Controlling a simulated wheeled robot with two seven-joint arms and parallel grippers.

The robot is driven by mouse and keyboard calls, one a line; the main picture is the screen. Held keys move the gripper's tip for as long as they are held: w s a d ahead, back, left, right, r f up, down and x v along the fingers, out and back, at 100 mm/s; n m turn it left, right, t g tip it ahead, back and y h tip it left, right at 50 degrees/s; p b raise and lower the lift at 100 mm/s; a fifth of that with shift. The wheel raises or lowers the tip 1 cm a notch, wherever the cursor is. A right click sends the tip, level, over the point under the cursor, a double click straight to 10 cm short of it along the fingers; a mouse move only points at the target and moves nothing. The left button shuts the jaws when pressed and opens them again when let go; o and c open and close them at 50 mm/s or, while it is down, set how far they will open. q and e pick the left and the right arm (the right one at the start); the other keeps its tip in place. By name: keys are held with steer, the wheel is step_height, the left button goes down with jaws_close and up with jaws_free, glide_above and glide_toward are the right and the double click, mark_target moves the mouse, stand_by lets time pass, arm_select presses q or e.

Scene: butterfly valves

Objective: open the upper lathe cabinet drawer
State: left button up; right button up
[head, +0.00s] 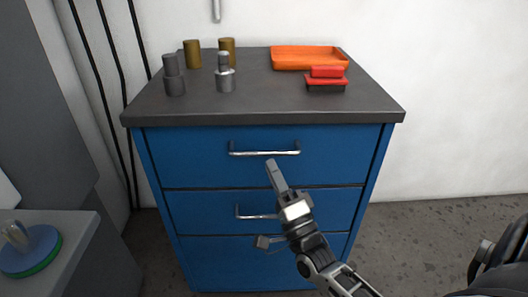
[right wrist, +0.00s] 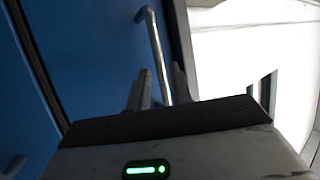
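The blue lathe cabinet (head: 155,160) stands ahead with three stacked drawers. The upper drawer (head: 200,160) looks shut, with its front flush. Its silver bar handle (head: 264,152) runs level across the front. My right gripper (head: 272,166) is just below the handle and reaches up toward it. In the right wrist view the handle (right wrist: 155,45) runs into the gap between the two parted fingers (right wrist: 160,80). I cannot tell whether either finger touches the bar. My left gripper is not in view.
The dark cabinet top (head: 250,95) holds an orange tray (head: 305,62), a red-and-black block (head: 326,80) and several small cylinders. The middle drawer has its own handle (head: 250,216). A grey table (head: 80,235) with a blue-green disc (head: 30,255) stands at lower left.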

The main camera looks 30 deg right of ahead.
mark_target(264, 152)
steer(key=x, duration=0.5)
steer(key=shift+w, duration=0.1)
jaws_close()
steer(key=shift+a, duration=0.1)
